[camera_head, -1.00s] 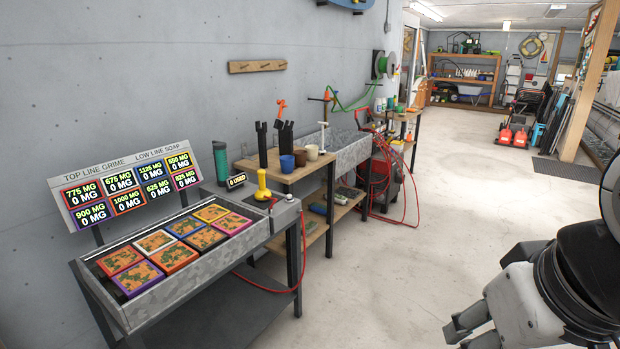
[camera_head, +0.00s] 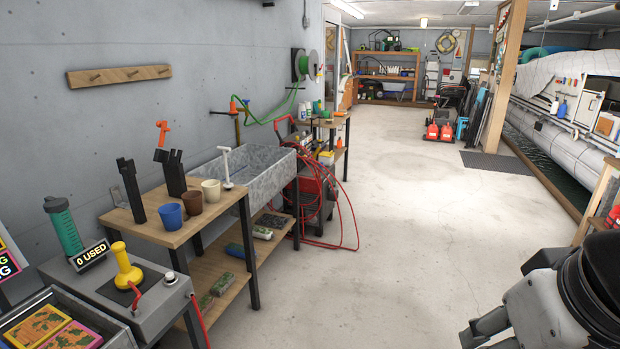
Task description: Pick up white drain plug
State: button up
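A thin white upright piece with a T-shaped top (camera_head: 227,164) stands at the near-left end of the grey metal sink (camera_head: 273,168); it looks like the white drain plug, but it is too small to be sure. My gripper (camera_head: 488,330) is at the lower right, over the floor and far from the sink. The frame's bottom edge cuts off part of its fingers, so I cannot tell its opening. I see nothing held in it.
A wooden workbench (camera_head: 150,228) with blue, brown and cream cups stands before the sink. A grey station with a yellow-handled tool (camera_head: 127,268) is at lower left. A red hose (camera_head: 345,215) hangs beside the sink. The concrete floor (camera_head: 400,200) at centre is clear.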

aim_at(227, 185)
jog(key=i+z, duration=0.2)
jog(key=i, duration=0.7)
jog(key=i+j+z, duration=0.15)
jog(key=i, duration=0.75)
jog(key=i+u, duration=0.8)
jog(key=i+l+u, duration=0.25)
jog(key=i+u, duration=0.6)
jog(key=i+l+u, duration=0.1)
jog(key=i+u, duration=0.35)
jog(key=i, duration=0.15)
